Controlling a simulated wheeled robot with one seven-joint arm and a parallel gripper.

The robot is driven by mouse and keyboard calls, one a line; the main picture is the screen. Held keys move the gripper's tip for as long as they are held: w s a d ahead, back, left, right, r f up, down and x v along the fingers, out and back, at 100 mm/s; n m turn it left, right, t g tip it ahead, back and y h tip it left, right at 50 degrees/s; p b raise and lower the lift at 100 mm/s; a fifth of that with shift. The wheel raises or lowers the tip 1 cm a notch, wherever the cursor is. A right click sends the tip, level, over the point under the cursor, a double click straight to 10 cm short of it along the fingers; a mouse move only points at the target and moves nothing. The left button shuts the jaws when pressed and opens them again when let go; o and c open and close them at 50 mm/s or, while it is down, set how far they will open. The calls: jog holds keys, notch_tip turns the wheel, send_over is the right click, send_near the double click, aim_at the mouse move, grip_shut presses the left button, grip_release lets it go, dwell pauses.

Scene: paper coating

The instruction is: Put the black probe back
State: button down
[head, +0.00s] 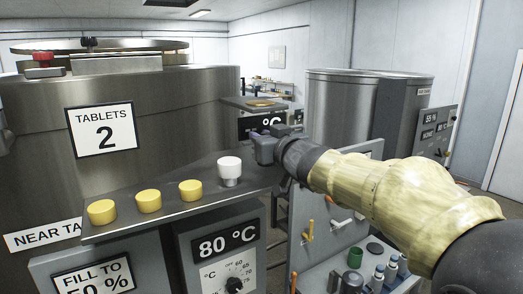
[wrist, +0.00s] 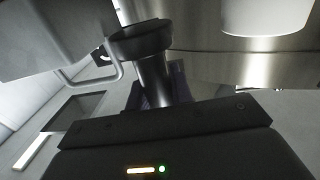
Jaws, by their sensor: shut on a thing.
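The black probe (wrist: 153,75), a dark shaft with a wider round head, stands up from between my gripper's jaws in the wrist view. My gripper (wrist: 158,98) is shut on its shaft; its fingers are dim and partly hidden. In the head view my gripper (head: 265,146) is above the right end of the grey shelf, right of the white-topped knob (head: 229,169). I cannot clearly make out the probe in the head view. Behind the gripper is a small ledge with a brownish round top (head: 260,103) above a °C sign (head: 260,124).
Yellow knobs (head: 148,202) line the shelf (head: 130,218) at the left. A big steel tank (head: 40,120) labelled Tablets 2 stands behind them, and another tank (head: 335,115) stands at the back right. A grey panel with bottles (head: 378,274) is below my arm.

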jog(key=f, duration=0.1)
jog(key=w+f, duration=0.1)
jog(key=f, duration=0.1)
jog(key=shift+w+a, duration=0.2)
jog(key=shift+w, duration=0.05)
jog(key=shift+s+f, duration=0.2)
jog(key=shift+f, duration=0.15)
jog(key=shift+w+f, duration=0.1)
jog(key=shift+f, duration=0.05)
jog(key=c, duration=1.2)
grip_release()
jog(key=shift+c, duration=0.2)
jog(key=shift+d, duration=0.1)
jog(key=b+v, duration=0.2)
jog(key=v, duration=1)
